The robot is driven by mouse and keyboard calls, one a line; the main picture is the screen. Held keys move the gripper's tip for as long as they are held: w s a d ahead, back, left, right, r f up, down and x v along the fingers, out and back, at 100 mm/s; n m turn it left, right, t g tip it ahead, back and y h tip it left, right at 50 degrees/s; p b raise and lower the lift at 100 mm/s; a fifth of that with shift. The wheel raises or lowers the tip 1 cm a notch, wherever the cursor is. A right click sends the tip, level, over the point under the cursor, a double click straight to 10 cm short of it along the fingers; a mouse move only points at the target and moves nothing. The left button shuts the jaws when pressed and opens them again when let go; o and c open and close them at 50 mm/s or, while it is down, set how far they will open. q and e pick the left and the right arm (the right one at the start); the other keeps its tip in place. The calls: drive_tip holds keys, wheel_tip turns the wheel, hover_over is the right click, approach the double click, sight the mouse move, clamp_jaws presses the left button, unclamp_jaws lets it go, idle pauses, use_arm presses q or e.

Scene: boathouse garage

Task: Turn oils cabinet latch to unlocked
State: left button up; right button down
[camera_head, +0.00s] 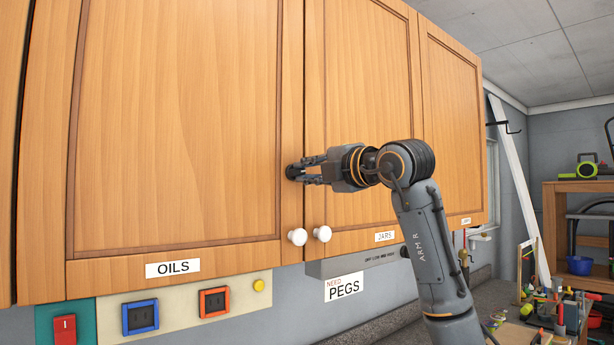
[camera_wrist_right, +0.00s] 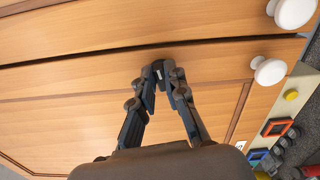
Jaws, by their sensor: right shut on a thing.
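The oils cabinet door (camera_head: 180,130) is the large wooden door at the left of the head view, closed, with the OILS label (camera_head: 173,268) below it. A small dark latch (camera_head: 292,172) sits on its right edge by the seam with the jars door (camera_head: 365,100). The latch also shows in the wrist view (camera_wrist_right: 158,68), between the fingertips. My right gripper (camera_head: 304,171) is shut on the latch, reaching in from the right. The fingers hide part of the latch, so I cannot tell which way it is turned. My left gripper is in neither view.
Two white knobs (camera_head: 297,237) (camera_head: 322,233) stick out below the latch. A cluttered bench (camera_head: 520,335) stands at the right.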

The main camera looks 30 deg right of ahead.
drive_tip(key=shift+m+b, duration=0.3)
drive_tip(key=shift+m, duration=0.8)
drive_tip(key=c, duration=1.4)
unclamp_jaws()
drive_tip(key=shift+d, duration=0.1)
drive_tip(key=shift+o, duration=0.2)
drive_tip(key=shift+s, duration=0.1)
drive_tip(key=s+d, duration=0.1)
drive_tip(key=s, duration=1)
drive_tip(key=shift+s, duration=0.4)
drive_tip(key=shift+f, duration=0.15)
